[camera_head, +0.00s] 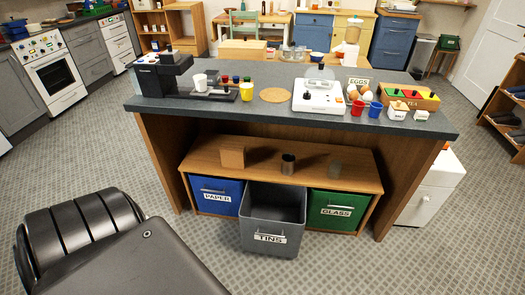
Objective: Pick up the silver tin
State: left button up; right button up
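The silver tin (288,164) is a small dark-grey metal cylinder. It stands upright on the wooden bench top (310,155) under the dark-topped counter, near the middle, above the grey bin marked TINS. A brown block or carton (232,157) stands to its left and a clear glass-like cylinder (336,168) to its right, both apart from it. A large dark part of my own body fills the lower left. Neither gripper's fingers show in the head view.
The grey TINS bin (271,240) is pulled forward, open at the top, between the blue PAPER bin (215,207) and green GLASS bin (334,223). The counter top (275,118) overhangs the bench, with a coffee machine (163,74) and scale on it. Floor in front is clear.

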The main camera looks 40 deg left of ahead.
aim_at(288, 162)
jog(key=u, duration=1.6)
